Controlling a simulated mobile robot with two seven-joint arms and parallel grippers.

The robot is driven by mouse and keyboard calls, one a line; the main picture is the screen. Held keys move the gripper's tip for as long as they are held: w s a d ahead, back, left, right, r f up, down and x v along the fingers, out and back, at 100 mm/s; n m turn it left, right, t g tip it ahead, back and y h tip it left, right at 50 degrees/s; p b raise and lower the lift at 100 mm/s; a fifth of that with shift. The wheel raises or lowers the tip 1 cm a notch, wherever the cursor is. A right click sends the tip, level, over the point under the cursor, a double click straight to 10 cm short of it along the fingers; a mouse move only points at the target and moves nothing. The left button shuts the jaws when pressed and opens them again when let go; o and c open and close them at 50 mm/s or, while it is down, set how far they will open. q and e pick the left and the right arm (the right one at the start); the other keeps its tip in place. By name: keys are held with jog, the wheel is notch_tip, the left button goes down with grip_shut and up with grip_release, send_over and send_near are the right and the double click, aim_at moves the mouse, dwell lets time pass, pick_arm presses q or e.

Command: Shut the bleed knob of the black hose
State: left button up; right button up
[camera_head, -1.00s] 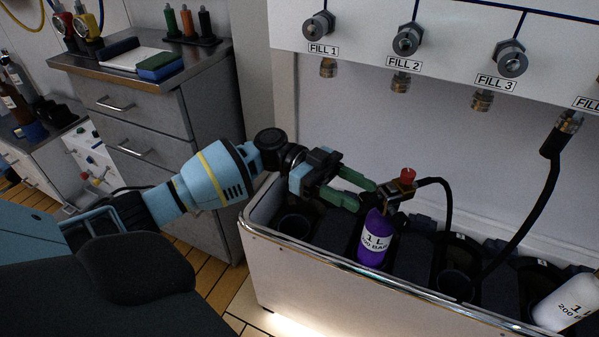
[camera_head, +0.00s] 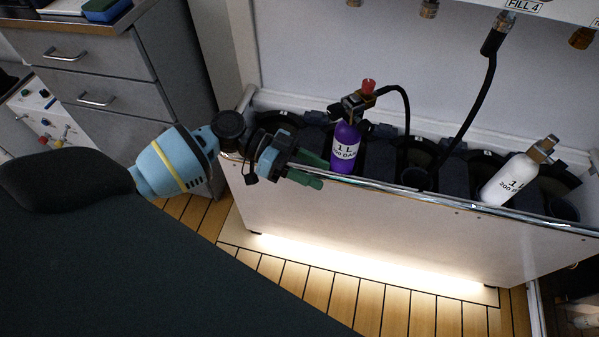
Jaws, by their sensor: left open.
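The red bleed knob (camera_head: 368,86) sits on top of the brass-and-black fitting (camera_head: 355,103) at the neck of the purple 1 L cylinder (camera_head: 345,150). Whether the knob is open or shut cannot be told. The black hose (camera_head: 402,98) arches right from this fitting and drops into the rack; a black length (camera_head: 482,95) also hangs from the FILL 4 outlet (camera_head: 495,35). My left gripper (camera_head: 322,173) has its green fingers apart and empty. In the picture it lies below and left of the knob, by the rack's front rim beside the purple cylinder. My right gripper is out of view.
The rack (camera_head: 400,225) has a metal front rim and several dark wells. A white cylinder (camera_head: 508,180) leans in it at right. The fill panel (camera_head: 400,50) stands behind. Grey drawers (camera_head: 90,65) are at left. The wooden floor (camera_head: 345,300) in front is clear.

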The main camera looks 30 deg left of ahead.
pick_arm(q)
jog(key=s+d+f+n+t+y+p, duration=0.1)
jog(key=s+f+n+y+p, duration=0.3)
jog(key=s+f, duration=0.4)
jog(key=shift+s+d+f+t+p, duration=0.3)
jog(key=shift+d+f+t+p, duration=0.15)
jog(key=shift+d, duration=0.2)
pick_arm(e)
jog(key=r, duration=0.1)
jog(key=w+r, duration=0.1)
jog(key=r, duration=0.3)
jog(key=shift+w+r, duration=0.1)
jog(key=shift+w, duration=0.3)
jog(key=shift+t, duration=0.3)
pick_arm(q)
jog(key=shift+c, duration=0.2)
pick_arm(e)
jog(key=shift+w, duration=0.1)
